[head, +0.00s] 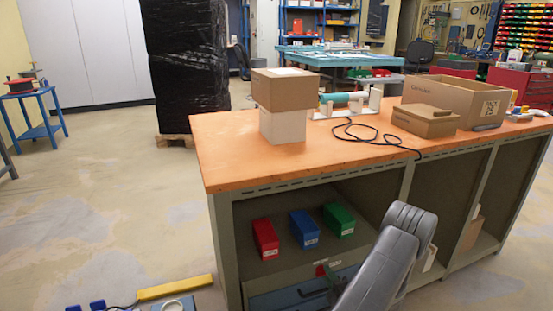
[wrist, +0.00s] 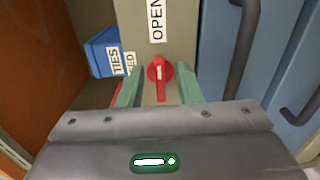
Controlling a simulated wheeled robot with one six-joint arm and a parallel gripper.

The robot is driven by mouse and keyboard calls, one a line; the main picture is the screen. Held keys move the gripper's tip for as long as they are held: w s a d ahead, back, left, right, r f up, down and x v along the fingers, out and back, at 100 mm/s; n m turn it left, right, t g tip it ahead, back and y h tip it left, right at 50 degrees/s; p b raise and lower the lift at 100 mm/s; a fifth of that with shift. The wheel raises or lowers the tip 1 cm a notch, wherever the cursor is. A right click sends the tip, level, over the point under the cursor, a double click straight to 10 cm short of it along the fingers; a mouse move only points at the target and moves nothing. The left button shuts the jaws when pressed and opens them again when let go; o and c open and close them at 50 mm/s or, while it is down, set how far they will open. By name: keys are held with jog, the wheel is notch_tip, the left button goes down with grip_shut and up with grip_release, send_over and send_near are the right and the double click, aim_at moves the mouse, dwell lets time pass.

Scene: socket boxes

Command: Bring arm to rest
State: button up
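My gripper (wrist: 159,84) is open in the wrist view, with its two green fingers apart. A red rotary knob (wrist: 158,70) on a grey panel shows between the fingers, below a white label reading OPEN (wrist: 156,20). I cannot tell whether the fingers touch the knob. In the head view my grey arm (head: 385,262) reaches down in front of the workbench (head: 232,158), and its forearm hides most of my gripper. The red knob (head: 320,270) also shows there, above a blue drawer (head: 285,299).
Red (head: 265,238), blue (head: 304,229) and green (head: 339,220) boxes stand on the bench's shelf. The blue box (wrist: 102,52), labelled TIES, is left of the knob in the wrist view. Cartons and a cable lie on the orange top. The floor at left is mostly clear.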

jog(key=shift+s+r+n, duration=0.1)
jog(key=shift+r+n, duration=0.1)
jog(key=shift+n, duration=1.55)
jog(key=shift+s+r+n, duration=0.1)
jog(key=shift+r+n, duration=0.1)
jog(key=shift+n, duration=1.55)
